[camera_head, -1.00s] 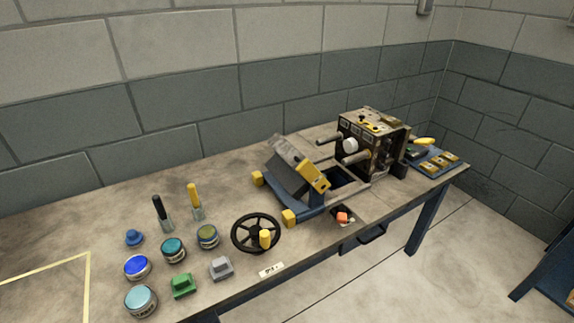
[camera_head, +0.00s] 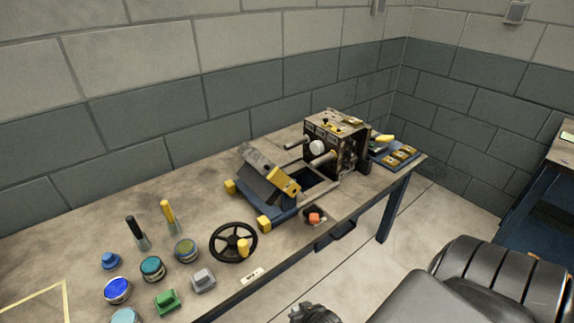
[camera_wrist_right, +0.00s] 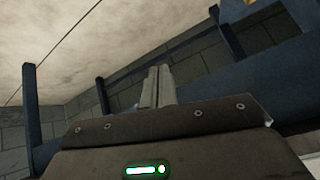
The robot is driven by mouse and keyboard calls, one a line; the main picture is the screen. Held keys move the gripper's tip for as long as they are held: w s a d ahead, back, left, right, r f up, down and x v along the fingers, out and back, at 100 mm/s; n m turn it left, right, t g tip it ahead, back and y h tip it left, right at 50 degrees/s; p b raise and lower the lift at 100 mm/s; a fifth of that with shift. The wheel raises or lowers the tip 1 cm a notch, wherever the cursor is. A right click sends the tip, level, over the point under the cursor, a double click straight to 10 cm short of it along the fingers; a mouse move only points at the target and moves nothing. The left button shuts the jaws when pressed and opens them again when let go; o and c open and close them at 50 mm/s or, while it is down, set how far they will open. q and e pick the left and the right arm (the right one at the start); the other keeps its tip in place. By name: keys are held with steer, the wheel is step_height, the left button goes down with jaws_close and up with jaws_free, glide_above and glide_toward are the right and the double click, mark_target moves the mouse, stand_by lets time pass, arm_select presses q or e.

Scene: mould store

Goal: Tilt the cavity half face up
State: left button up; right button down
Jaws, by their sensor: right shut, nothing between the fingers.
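A grey block with a yellow bar along its edge, which looks like the cavity half (camera_head: 262,176), leans tilted on a blue cradle (camera_head: 283,213) with yellow end blocks. A mould half with guide pillars (camera_head: 338,142) stands upright beside it; its round white boss faces left. A black handwheel with a yellow knob (camera_head: 234,242) is in front of the cradle. My right gripper (camera_head: 316,313) is low at the bottom edge, off the bench front and well apart from the mould. In the right wrist view its fingers (camera_wrist_right: 157,75) are together and empty. My left gripper is out of view.
Several jars, such as a blue one (camera_head: 118,290), two brushes (camera_head: 169,215) and green (camera_head: 166,301) and grey blocks (camera_head: 203,281) crowd the bench's left front. A blue tray (camera_head: 382,160) lies at the right end. An orange-topped item (camera_head: 314,217) sits near the front edge.

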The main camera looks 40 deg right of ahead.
steer(key=w+d+r+m+t+h+p, duration=0.1)
steer(key=w+d+r+m+t, duration=0.15)
steer(key=r, duration=0.55)
steer(key=w+d+r+m+t, duration=0.15)
steer(key=w+r, duration=0.25)
steer(key=r, duration=0.5)
steer(key=w+d+r+m+t+h+p, duration=0.1)
steer(key=w+d+r+m+t, duration=0.15)
steer(key=r, duration=0.55)
step_height(320, 180, up, 15)
steer(key=m+t+h+p, duration=0.3)
steer(key=m+t+p, duration=0.1)
steer(key=t+p, duration=0.1)
glide_above(285, 183)
steer(key=s, duration=0.2)
steer(key=shift+w+g, duration=0.15)
steer(key=shift+g, duration=0.1)
steer(key=shift+a+f, duration=0.1)
steer(key=shift+a, duration=0.05)
